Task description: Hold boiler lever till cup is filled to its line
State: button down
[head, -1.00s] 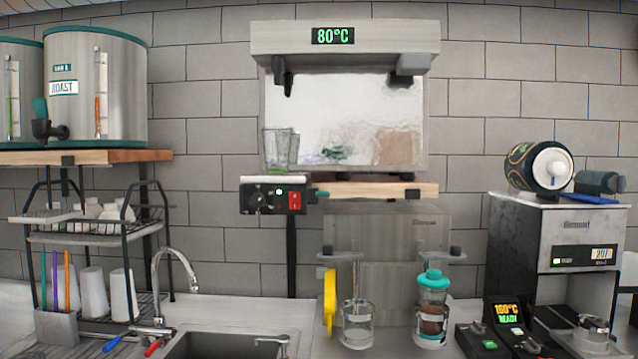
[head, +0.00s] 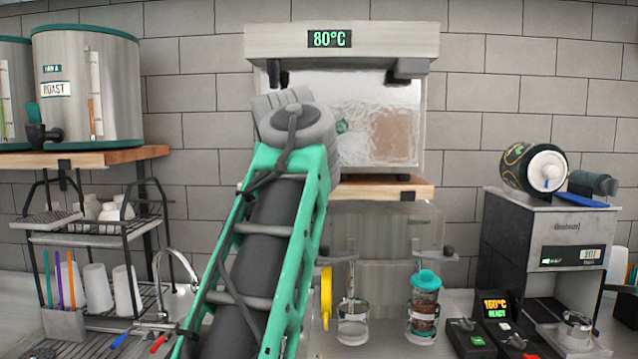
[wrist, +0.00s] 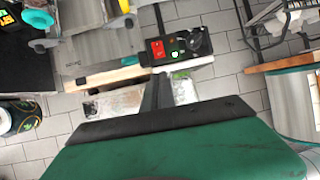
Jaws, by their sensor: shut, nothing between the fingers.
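The boiler (head: 390,125) is a pale metal box with a wavy clear front and a green 80°C display (head: 330,39). A dark lever or tap part (head: 277,74) shows under its left top edge, just above my arm's end. My arm's end hides the cup's place in the head view. In the wrist view, a pale, clear shape (wrist: 186,91) beside the fingers may be the cup; its fill line and water level cannot be made out. My gripper (wrist: 158,80) is shut and empty, with its dark fingers in front of the boiler area.
A control box with a red switch (wrist: 158,49) sits by the wooden shelf (head: 385,188) under the boiler. A glass (head: 353,328) and a teal-lidded cup (head: 424,305) stand below. A drying rack (head: 95,235) stands left, a sealing machine (head: 545,245) right.

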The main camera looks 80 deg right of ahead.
jog(key=s+r+m+g, duration=0.1)
jog(key=s+r, duration=0.2)
jog(key=s, duration=0.2)
jog(key=shift+s+d+r+h, duration=0.2)
jog(key=shift+d+r+h, duration=0.2)
jog(key=shift+d, duration=0.05)
jog(key=x, duration=1)
jog(key=shift+d+f+p, duration=0.1)
jog(key=shift+f+p, duration=0.1)
jog(key=shift+p, duration=0.1)
jog(key=f, duration=0.1)
jog(key=f+b, duration=0.1)
jog(key=shift+s+a+f, duration=0.15)
jog(key=shift+a+f, duration=0.2)
jog(key=shift+f, duration=0.05)
jog(key=shift+a+f, duration=0.2)
jog(key=shift+d+f, duration=0.15)
jog(key=shift+f, duration=0.1)
jog(key=shift+r, duration=0.1)
